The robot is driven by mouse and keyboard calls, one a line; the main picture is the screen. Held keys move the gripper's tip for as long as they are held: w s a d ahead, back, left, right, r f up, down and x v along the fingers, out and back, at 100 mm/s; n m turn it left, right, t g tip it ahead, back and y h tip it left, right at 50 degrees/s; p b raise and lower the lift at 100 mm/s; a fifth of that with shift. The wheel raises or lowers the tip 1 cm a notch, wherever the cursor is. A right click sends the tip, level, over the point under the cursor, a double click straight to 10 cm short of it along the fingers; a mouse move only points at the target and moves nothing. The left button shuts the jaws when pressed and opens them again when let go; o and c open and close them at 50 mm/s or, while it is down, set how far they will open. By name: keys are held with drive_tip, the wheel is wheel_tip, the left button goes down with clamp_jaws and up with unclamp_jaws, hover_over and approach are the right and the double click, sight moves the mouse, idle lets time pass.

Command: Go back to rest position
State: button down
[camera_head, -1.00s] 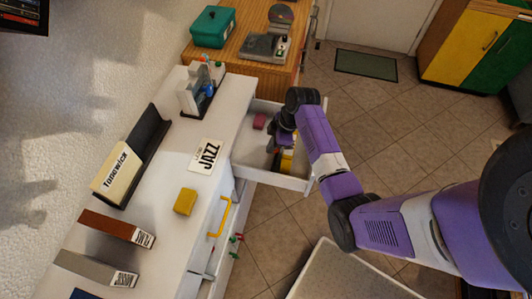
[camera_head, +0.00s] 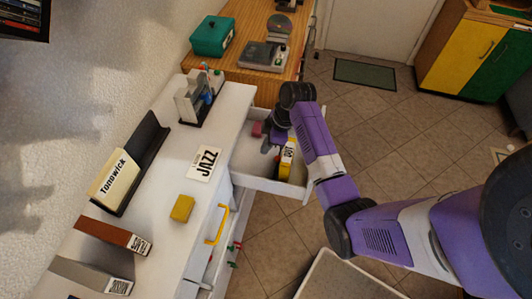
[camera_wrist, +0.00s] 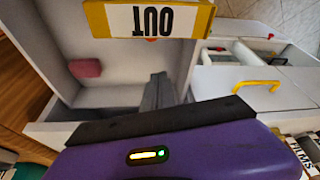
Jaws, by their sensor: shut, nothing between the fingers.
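My gripper (camera_head: 268,148) is shut and empty. It hangs over the open white drawer (camera_head: 262,183) in the head view. Its closed grey fingers (camera_wrist: 157,92) show in the wrist view. A yellow and white box marked OUT (camera_head: 288,158) is in the drawer, to the right of my gripper and apart from the fingers. It also shows at the top of the wrist view (camera_wrist: 150,18). A small pink-red object (camera_head: 257,129) lies near the drawer's far left corner, also visible in the wrist view (camera_wrist: 85,68).
The white counter (camera_head: 165,235) left of the drawer holds a JAZZ card (camera_head: 204,163), a yellow block (camera_head: 182,208) and several labelled boxes. A yellow handle (camera_head: 217,225) sticks out from its front. A pale-rimmed tray (camera_head: 345,278) is low in front. Tiled floor is open at right.

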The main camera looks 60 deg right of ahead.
drive_tip(key=v, duration=0.5)
drive_tip(key=w+d+r+m+t+h, duration=0.4)
drive_tip(key=w+d+m+t+h, duration=0.1)
drive_tip(key=w+d, duration=0.1)
drive_tip(key=s+a+r+m+t+b, duration=0.15)
drive_tip(key=s+a+r+t, duration=0.35)
drive_tip(key=s+a, duration=0.65)
drive_tip(key=s+a+r+m+t, duration=0.35)
drive_tip(key=s+a+r, duration=0.45)
drive_tip(key=a, duration=0.6)
drive_tip(key=s+a+f+n+g+y, duration=0.2)
drive_tip(key=s+a, duration=0.3)
drive_tip(key=s, duration=0.5)
drive_tip(key=shift+s+f+n+y+b, duration=0.2)
drive_tip(key=shift+s+n+y+b, duration=0.1)
drive_tip(key=shift+s+n+y, duration=0.15)
